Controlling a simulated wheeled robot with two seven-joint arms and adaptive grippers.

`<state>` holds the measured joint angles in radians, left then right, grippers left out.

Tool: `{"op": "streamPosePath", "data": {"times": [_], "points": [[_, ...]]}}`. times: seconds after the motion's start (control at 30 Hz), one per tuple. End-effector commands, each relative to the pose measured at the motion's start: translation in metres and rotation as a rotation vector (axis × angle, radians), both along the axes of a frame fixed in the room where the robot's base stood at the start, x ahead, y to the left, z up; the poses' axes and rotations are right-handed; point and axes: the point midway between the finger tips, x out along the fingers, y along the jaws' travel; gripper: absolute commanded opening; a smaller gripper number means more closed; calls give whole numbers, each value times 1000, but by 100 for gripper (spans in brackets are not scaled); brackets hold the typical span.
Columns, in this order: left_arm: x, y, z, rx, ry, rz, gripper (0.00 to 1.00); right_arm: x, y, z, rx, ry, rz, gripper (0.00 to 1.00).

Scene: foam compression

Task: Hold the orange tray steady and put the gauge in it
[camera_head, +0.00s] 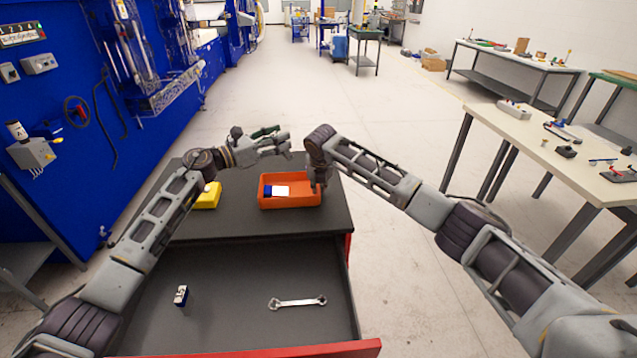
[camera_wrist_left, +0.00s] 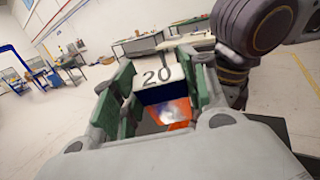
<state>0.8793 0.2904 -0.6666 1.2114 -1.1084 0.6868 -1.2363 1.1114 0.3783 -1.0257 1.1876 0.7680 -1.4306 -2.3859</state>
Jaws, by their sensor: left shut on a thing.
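The orange tray (camera_head: 290,201) sits on the dark top of the cabinet. A blue and white thing (camera_head: 278,191) lies inside it. My left gripper (camera_head: 284,145) is above and behind the tray in the head view. In the left wrist view it is shut on a white and dark blue block marked 20 (camera_wrist_left: 160,82), which looks like the gauge. The tray shows below that block in the wrist view (camera_wrist_left: 178,126). My right gripper (camera_head: 318,184) points down at the tray's right wall; its fingertips are too small to tell whether they are closed.
A yellow thing (camera_head: 208,197) stands left of the tray, partly behind my left arm. The open drawer (camera_head: 235,325) in front holds a wrench (camera_head: 298,303) and a small blue and white thing (camera_head: 181,295). A side table (camera_head: 540,135) with tools stands at the right.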

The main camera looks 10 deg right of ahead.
Motion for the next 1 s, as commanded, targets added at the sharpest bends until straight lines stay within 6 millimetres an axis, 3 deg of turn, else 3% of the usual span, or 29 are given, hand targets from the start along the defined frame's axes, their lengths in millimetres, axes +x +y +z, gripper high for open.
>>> {"op": "streamPosePath", "data": {"times": [0.23, 0.33, 1.0], "points": [[0, 0, 2, -2, -2, 0, 4, 0, 0, 0, 0, 0, 0, 13], [0, 0, 2, -2, -2, 0, 4, 0, 0, 0, 0, 0, 0, 0], [0, 0, -7, -2, -1, 0, 4, 0, 0, 0, 0, 0, 0, 0]]}}
